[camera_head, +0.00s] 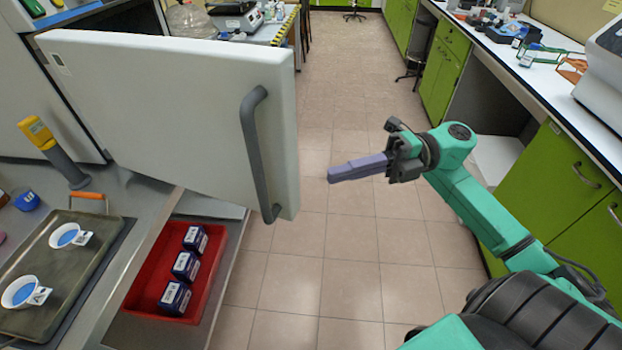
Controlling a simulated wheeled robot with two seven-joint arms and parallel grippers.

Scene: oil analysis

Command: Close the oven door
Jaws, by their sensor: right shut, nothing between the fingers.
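The oven door (165,105) is a thick white panel standing wide open, swung out over the counter edge at the left. Its grey vertical bar handle (252,150) is near the door's free edge, on the side facing me. The grey oven body (45,100) shows partly behind the door, and its inside is hidden. My right gripper (332,174) has purple fingers, shut and empty. It is in the air to the right of the door and handle, pointing left, with a clear gap to them. My left gripper is not in view.
A red bin (140,290) holds three dark boxes. A yellow-topped device (55,150) stands by the oven. Green cabinets (575,190) line the right; the tiled floor between is clear.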

